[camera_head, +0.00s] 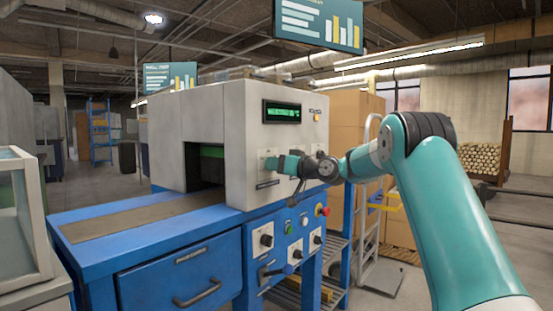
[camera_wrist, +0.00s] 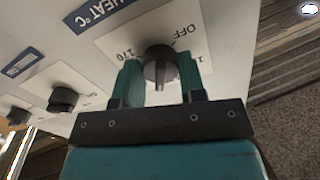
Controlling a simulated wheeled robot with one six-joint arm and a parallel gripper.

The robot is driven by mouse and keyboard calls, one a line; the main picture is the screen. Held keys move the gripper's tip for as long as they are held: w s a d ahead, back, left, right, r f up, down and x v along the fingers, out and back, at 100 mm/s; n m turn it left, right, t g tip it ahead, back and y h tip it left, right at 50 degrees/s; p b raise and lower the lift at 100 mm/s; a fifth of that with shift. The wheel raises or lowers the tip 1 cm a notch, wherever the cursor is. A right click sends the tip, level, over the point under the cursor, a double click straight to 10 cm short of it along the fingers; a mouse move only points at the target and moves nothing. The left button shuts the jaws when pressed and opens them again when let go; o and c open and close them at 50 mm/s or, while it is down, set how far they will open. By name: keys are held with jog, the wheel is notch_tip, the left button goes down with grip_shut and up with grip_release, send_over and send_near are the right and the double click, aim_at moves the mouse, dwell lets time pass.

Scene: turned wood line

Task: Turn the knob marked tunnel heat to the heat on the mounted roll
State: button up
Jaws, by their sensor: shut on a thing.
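A dark knob (camera_wrist: 158,66) sits on a white dial plate (camera_wrist: 112,40) with OFF and 170 printed on it, seen turned around in the wrist view. A blue label ending in HEAT °C (camera_wrist: 93,14) is beside the plate. My gripper (camera_wrist: 158,78) is shut on this knob, one teal finger on each side. The knob's ridge points toward my gripper's palm; other dial marks are partly hidden by a finger. In the head view my gripper (camera_head: 277,164) is at the front face of the pale tunnel machine (camera_head: 245,130). I cannot make out a mounted roll.
Two other knobs (camera_wrist: 62,98) (camera_wrist: 18,115) are on the same panel in the wrist view. Below my gripper, a blue control panel (camera_head: 275,228) has more knobs and a red button (camera_head: 322,210). A green-lit display (camera_head: 282,112) is above. Stacked cartons (camera_head: 355,120) stand behind.

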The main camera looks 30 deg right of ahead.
jog(key=shift+m+p, duration=8.75)
jog(key=shift+m, duration=0.45)
jog(key=o, duration=0.9)
jog(key=shift+s, duration=0.1)
jog(key=b+v, duration=0.2)
jog(key=v, duration=1.5)
jog(key=shift+s+b, duration=0.15)
jog(key=shift+b, duration=0.25)
jog(key=shift+r, duration=0.1)
